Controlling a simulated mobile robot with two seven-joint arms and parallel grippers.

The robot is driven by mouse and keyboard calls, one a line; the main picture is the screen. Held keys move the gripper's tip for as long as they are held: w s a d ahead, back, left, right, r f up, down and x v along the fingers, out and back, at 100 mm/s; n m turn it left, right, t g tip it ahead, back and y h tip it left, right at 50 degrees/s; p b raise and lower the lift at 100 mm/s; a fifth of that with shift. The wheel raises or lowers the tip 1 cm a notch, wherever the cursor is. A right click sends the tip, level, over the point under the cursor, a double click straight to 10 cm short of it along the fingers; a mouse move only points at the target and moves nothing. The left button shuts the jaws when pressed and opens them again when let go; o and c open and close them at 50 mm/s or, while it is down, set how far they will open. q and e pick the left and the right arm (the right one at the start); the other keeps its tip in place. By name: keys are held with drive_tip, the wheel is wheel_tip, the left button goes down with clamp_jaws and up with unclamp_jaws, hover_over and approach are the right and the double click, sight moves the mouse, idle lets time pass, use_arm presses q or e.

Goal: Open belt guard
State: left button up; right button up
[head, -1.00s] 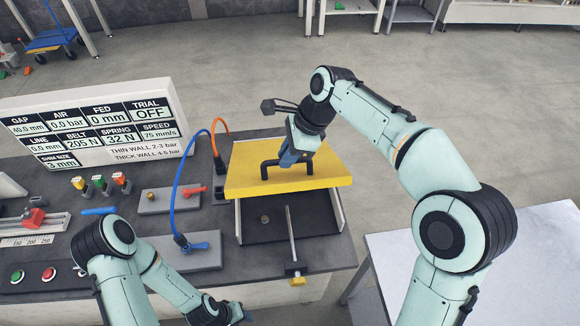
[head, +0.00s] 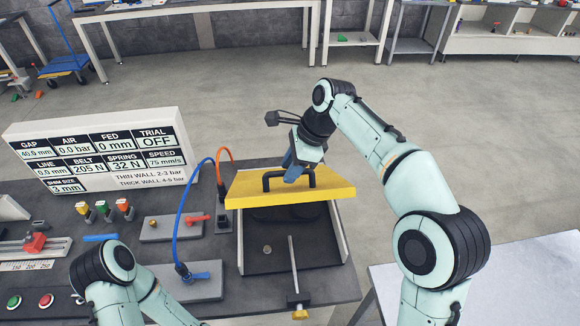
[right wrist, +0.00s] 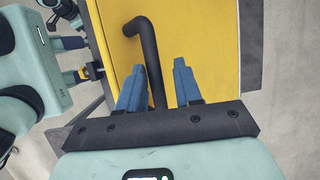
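The belt guard (head: 325,187) is a yellow plate with a black bar handle (head: 267,182), over a dark bed (head: 290,258) with side walls. Its front edge stands raised above the bed, which shows beneath. My right gripper (head: 294,177) is at the handle. In the right wrist view its two blue fingers (right wrist: 161,66) stand apart, with the handle (right wrist: 148,45) running between them. The bar is close to the left finger, with a gap to the right one; firm contact cannot be told. My left arm shows at the bottom left, its gripper out of frame.
A display board (head: 105,150) stands at the back left. Blue (head: 175,225) and orange hoses arch left of the guard. A clamp bar with a yellow end (head: 299,313) is at the bed's front.

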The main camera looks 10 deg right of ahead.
drive_tip(key=shift+w+a, duration=0.1)
drive_tip(key=shift+w, duration=0.25)
drive_tip(key=shift+s+r, duration=0.15)
drive_tip(key=shift+s, duration=0.15)
use_arm(q)
drive_tip(key=shift+w, duration=0.2)
use_arm(e)
drive_tip(key=w+v, duration=0.1)
drive_tip(key=v, duration=1.2)
drive_tip(key=shift+s, duration=0.45)
drive_tip(key=shift+r, duration=0.15)
